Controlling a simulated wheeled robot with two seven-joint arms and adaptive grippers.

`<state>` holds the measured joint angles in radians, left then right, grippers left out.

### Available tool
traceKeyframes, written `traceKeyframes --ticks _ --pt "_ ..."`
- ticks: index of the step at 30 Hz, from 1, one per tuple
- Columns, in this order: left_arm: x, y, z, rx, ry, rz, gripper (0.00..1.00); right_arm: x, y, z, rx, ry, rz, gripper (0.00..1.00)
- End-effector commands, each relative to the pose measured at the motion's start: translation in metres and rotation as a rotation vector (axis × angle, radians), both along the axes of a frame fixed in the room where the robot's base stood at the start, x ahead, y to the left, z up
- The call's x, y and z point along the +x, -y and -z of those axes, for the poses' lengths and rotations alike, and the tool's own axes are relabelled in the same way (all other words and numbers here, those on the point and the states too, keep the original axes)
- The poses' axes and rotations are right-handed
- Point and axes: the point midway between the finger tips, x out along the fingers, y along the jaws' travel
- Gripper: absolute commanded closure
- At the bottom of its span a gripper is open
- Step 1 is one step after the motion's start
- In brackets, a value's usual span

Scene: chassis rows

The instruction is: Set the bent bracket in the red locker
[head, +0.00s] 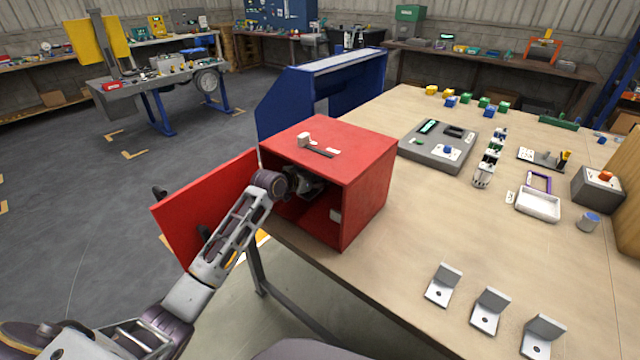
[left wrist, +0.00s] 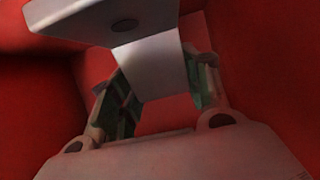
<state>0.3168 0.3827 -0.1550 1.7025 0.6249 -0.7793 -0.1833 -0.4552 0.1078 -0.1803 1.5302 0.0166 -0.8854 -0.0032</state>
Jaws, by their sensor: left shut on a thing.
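The red locker (head: 370,199) stands on the near left part of the table, its door (head: 190,218) swung wide open to the left. My left arm reaches through the opening, and my left gripper (head: 308,183) is inside, partly hidden in shadow. In the left wrist view the left gripper (left wrist: 160,100) is shut on a bent bracket (left wrist: 150,62), a grey L-shaped plate with a hole. Red locker walls surround it there. I cannot tell whether the bracket touches the locker floor. My right gripper does not show.
Three more bent brackets (head: 488,312) stand in a row at the table's near edge. A grey device (head: 438,148) sits right of the locker. Small coloured blocks (head: 470,100), a white tray (head: 538,205) and a grey box (head: 598,187) lie farther off. The table (head: 430,230) between is clear.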

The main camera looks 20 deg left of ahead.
Motion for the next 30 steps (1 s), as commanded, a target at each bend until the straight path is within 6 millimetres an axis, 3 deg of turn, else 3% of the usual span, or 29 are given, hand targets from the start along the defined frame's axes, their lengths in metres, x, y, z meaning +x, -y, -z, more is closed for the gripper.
traceKeyframes --ticks 6,10,29,30 --pt "0.000 0.000 0.019 -0.002 -0.002 0.000 0.81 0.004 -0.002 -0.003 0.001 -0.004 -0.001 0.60" --pt "0.000 0.000 0.034 -0.001 -0.002 -0.001 0.81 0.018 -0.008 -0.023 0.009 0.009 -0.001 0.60" --pt "0.007 0.002 0.040 0.000 0.000 0.000 0.81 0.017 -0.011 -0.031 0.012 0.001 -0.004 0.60" --pt "0.007 0.002 0.041 -0.001 -0.001 0.000 0.49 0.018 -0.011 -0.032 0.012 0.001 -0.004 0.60"
